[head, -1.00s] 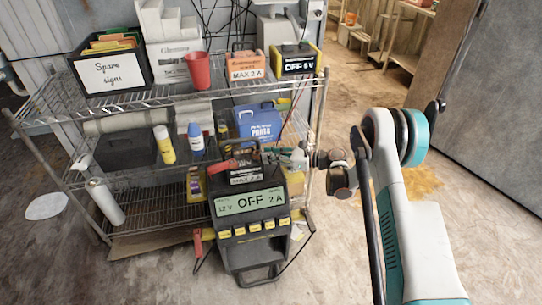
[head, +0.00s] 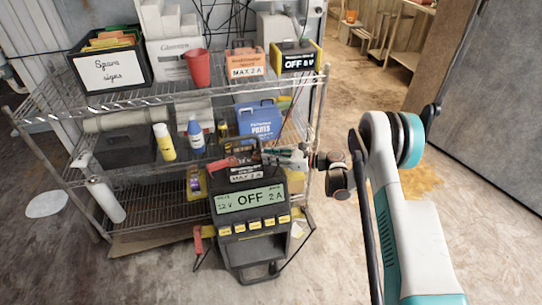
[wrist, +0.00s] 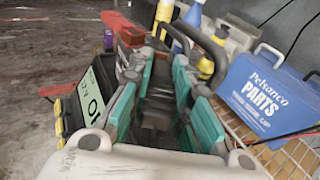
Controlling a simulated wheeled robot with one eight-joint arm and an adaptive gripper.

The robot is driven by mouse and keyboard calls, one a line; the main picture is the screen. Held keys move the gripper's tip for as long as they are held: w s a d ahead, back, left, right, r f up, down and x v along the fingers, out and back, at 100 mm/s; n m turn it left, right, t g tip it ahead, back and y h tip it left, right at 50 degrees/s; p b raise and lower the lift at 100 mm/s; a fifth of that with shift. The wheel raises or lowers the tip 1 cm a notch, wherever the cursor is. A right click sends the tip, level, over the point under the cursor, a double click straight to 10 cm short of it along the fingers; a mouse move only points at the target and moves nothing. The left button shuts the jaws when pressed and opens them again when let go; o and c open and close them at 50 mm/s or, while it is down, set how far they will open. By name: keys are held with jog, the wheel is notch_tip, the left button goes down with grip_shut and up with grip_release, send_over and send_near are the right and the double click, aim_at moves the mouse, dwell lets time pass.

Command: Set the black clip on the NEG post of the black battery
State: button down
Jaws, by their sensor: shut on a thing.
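The black battery, labelled MAX 2 A (head: 246,174), stands on the shelf behind the charger, with a carrying handle on top. The red clip (head: 222,163) is at its left end, and red also shows in the wrist view (wrist: 125,30). My gripper (head: 277,157) reaches in from the right above the battery's right side. In the wrist view its teal fingers (wrist: 158,80) are shut on a dark thing between them, taken as the black clip (wrist: 157,100). The NEG post is hidden, so contact between clip and post cannot be told.
The charger reading OFF 2 A (head: 250,200) stands in front of the battery. A blue PARTS case (head: 260,122) is close behind my gripper. A yellow bottle (head: 164,142) and a blue-capped bottle (head: 196,135) stand to the left. Open floor lies to the right.

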jog(key=shift+f, duration=0.4)
jog(key=c, duration=1.4)
grip_release()
jog(key=shift+d, duration=0.15)
jog(key=v, duration=1.1)
jog(key=shift+s+d, duration=0.2)
jog(key=shift+d, duration=0.15)
